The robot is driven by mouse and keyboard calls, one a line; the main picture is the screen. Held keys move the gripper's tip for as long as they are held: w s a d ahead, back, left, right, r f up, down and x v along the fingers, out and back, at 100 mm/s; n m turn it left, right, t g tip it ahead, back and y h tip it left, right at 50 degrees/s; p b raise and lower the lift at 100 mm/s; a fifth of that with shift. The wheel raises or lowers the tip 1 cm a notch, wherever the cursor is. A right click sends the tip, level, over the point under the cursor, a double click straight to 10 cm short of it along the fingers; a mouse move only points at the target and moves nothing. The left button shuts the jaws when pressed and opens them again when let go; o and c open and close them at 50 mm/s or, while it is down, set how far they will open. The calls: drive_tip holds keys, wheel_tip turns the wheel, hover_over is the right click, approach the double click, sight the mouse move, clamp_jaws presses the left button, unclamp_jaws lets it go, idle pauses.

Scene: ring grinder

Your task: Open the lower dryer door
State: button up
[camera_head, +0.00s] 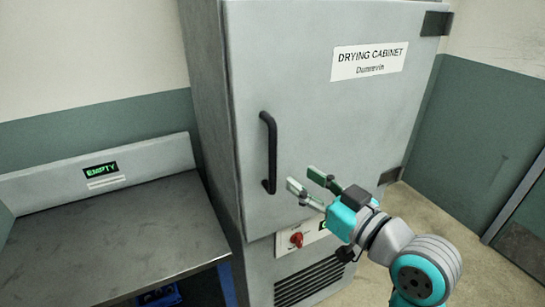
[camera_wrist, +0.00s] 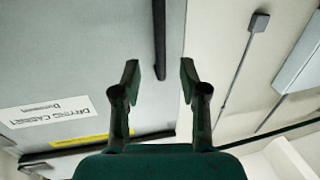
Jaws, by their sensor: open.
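The grey drying cabinet door (camera_head: 330,110) appears shut, with a "DRYING CABINET Dunrevin" label (camera_head: 368,61). Only this one door shows, and it also fills the left of the wrist view (camera_wrist: 70,65). Its black vertical bar handle (camera_head: 268,152) is near the door's left edge. My gripper (camera_head: 301,178) is open and empty, just right of the handle's lower end in the head view and apart from it. In the wrist view the handle (camera_wrist: 160,38) appears between the open fingers (camera_wrist: 160,78), seemingly beyond their tips.
Dark hinges (camera_head: 437,23) are on the door's right side. Below the door are a red knob (camera_head: 296,239) and a vent grille (camera_head: 308,283). A metal bench (camera_head: 110,240) with an "EMPTY" display (camera_head: 100,169) stands left. Bare floor (camera_head: 470,215) lies to the right.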

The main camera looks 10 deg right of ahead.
sight(275, 159)
drive_tip(key=x, duration=1)
drive_tip(key=shift+w+a+f, duration=0.1)
drive_tip(key=shift+w, duration=0.15)
clamp_jaws()
